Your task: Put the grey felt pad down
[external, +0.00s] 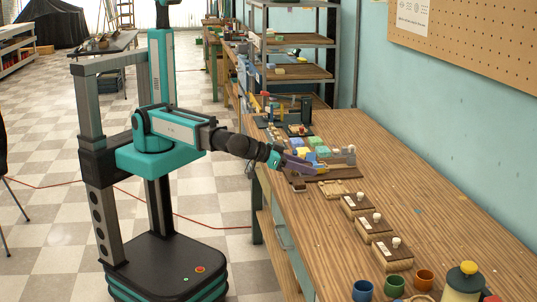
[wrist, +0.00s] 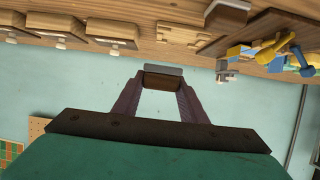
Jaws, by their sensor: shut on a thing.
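My gripper (wrist: 163,82) is shut on the grey felt pad (wrist: 164,70), which shows in the wrist view as a pale grey strip with a brown block face between the two purplish fingertips. In the external view my gripper (external: 308,167) reaches over the wooden workbench (external: 440,215), near its left edge. The pad is too small there to make out clearly. I cannot tell from these views whether the pad touches anything below it.
Several wooden blocks with white knobs (external: 392,252) stand in a row along the bench. Coloured blocks (external: 316,146) lie just behind my gripper. Blue, green and orange cups (external: 394,285) and a yellow-topped container (external: 465,278) stand in front. The bench's right side is clear.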

